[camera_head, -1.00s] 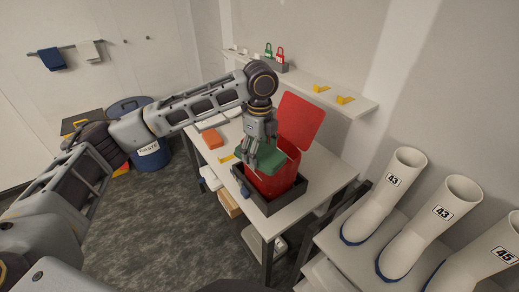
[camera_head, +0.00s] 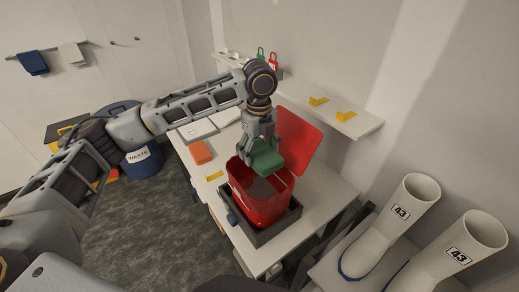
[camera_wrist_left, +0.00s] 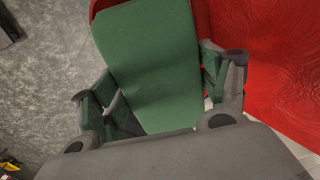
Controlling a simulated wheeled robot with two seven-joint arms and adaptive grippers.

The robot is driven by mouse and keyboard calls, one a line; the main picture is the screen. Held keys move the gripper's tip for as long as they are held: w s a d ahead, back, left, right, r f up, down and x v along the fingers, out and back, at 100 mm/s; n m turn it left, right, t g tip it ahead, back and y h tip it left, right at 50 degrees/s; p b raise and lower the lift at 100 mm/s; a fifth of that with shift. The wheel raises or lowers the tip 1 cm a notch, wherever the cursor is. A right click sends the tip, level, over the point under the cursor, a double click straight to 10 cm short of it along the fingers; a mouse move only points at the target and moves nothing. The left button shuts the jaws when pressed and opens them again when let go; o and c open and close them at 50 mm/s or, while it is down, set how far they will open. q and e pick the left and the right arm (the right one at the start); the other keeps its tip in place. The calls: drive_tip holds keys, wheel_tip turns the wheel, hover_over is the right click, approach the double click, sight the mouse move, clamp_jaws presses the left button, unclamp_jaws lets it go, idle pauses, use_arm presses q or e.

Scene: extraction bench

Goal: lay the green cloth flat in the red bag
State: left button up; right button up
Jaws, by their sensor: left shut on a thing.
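The green cloth (camera_head: 268,158) is held by my left gripper (camera_head: 258,146), which is shut on it and points down. The cloth hangs at the back of the open mouth of the red bag (camera_head: 262,206), in front of its raised red flap (camera_head: 299,141). Whether it touches the bag I cannot tell. In the left wrist view the cloth (camera_wrist_left: 155,62) looks like a flat, stiff panel between the fingers, with the red bag (camera_wrist_left: 268,60) behind and to the right. My right gripper is not in view.
The bag stands in a dark tray (camera_head: 290,217) on a white bench (camera_head: 322,187). An orange item (camera_head: 201,152) and a yellow piece (camera_head: 214,176) lie to its left. A shelf (camera_head: 350,122) runs behind. White boots (camera_head: 395,225) stand at right.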

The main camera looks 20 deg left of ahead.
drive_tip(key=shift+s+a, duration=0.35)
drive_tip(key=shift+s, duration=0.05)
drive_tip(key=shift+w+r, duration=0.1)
use_arm(q)
drive_tip(key=shift+r+p, duration=0.1)
drive_tip(key=shift+p, duration=0.8)
drive_tip(key=shift+f, duration=0.65)
drive_tip(key=shift+f+b, duration=0.3)
drive_tip(key=shift+f, duration=1.75)
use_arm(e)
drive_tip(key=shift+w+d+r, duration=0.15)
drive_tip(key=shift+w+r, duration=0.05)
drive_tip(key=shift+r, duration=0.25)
